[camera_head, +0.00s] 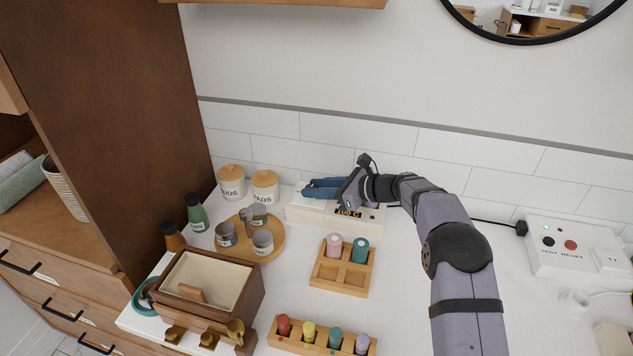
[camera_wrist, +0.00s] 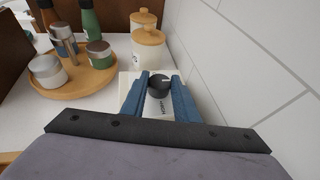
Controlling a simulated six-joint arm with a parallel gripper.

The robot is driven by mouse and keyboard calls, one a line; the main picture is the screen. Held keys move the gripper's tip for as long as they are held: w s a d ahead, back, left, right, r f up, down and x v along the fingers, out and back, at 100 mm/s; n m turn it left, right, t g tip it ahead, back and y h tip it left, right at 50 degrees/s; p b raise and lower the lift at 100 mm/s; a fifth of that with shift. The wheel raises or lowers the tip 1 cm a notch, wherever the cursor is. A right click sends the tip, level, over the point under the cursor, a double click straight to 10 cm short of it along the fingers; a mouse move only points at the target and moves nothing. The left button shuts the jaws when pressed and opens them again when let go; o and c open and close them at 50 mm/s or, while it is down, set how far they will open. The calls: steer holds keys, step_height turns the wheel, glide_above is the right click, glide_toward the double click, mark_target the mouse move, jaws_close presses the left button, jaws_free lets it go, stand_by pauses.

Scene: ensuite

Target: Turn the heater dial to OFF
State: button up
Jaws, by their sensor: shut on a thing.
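The heater (camera_head: 312,217) is a low cream box near the back wall, with a small display (camera_head: 348,211) that reads about 100 C. Its dark round dial (camera_wrist: 158,84) shows in the wrist view, with lettering on the cream face just below it. My gripper (camera_head: 308,188) reaches left over the heater, its blue fingers low above the top. In the wrist view my gripper (camera_wrist: 160,79) has one finger on each side of the dial and is shut on it. In the head view the fingers hide the dial. I cannot read the dial's setting.
Two lidded jars (camera_head: 264,187) stand left of the heater, beside a round wooden tray (camera_head: 275,246) with cups. A wooden rack (camera_head: 342,283) is in front. A white box with buttons (camera_head: 570,259) is at right. The tiled wall (camera_wrist: 250,60) is close behind.

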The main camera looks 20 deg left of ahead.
steer(key=shift+w+r+n+g+p, duration=0.1)
steer(key=shift+r+n+g+p, duration=0.1)
steer(key=shift+n+g+p, duration=0.25)
steer(key=o, duration=1.1)
steer(key=shift+f, duration=0.1)
steer(key=shift+c, duration=0.2)
steer(key=shift+b+v, duration=1)
steer(key=shift+v, duration=2.65)
